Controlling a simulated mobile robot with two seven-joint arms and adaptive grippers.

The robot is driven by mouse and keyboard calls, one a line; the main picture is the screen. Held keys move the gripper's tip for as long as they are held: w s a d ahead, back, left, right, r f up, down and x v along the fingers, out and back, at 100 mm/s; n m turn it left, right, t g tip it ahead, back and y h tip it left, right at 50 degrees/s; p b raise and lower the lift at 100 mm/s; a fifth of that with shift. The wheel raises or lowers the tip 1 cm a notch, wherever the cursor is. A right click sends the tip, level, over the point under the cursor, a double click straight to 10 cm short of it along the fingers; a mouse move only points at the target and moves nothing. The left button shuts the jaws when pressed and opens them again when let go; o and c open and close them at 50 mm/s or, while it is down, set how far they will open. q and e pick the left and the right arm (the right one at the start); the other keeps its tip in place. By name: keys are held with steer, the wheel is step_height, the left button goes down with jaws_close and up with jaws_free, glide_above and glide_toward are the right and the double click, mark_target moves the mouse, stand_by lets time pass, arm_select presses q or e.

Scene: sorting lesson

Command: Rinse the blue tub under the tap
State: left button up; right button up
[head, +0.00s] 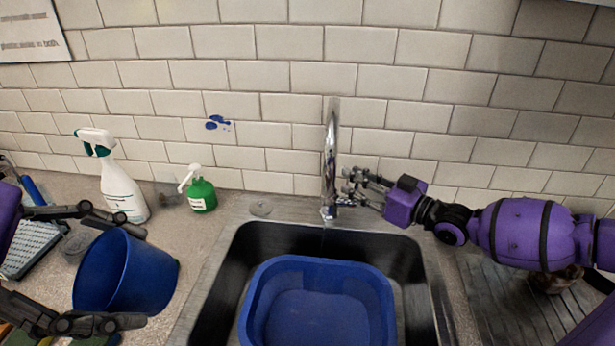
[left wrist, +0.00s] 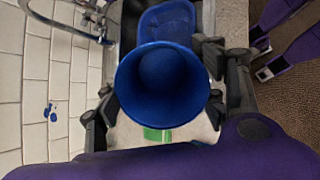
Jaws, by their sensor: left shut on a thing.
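The blue tub (head: 125,272) is a round, open-topped tub, tilted above the counter left of the sink. My left gripper (head: 138,276) is shut on it, with fingers on either side. The left wrist view looks into the tub (left wrist: 162,85), which seems empty, with the left gripper (left wrist: 162,100) around it. The chrome tap (head: 331,150) rises behind the sink. My right gripper (head: 355,188) is at the tap's base, its fingers beside the tap; their exact contact and opening are unclear. I cannot make out whether water runs.
A blue rectangular basin (head: 320,300) fills most of the dark sink (head: 220,300). A white spray bottle (head: 122,185) and a green pump bottle (head: 202,194) stand behind the tub by the tiled wall. A ribbed drainer (head: 505,300) lies right of the sink.

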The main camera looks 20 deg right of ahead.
steer(key=shift+c, duration=0.2)
jaws_close()
steer(key=shift+w+d+r+m, duration=0.2)
steer(key=shift+w+d+m, duration=0.05)
steer(key=shift+w+m, duration=0.05)
steer(key=shift+w+d+f+m+g, duration=0.15)
steer(key=shift+w+m+g, duration=0.1)
steer(key=shift+m+g, duration=0.2)
steer(key=shift+o, duration=0.2)
jaws_free()
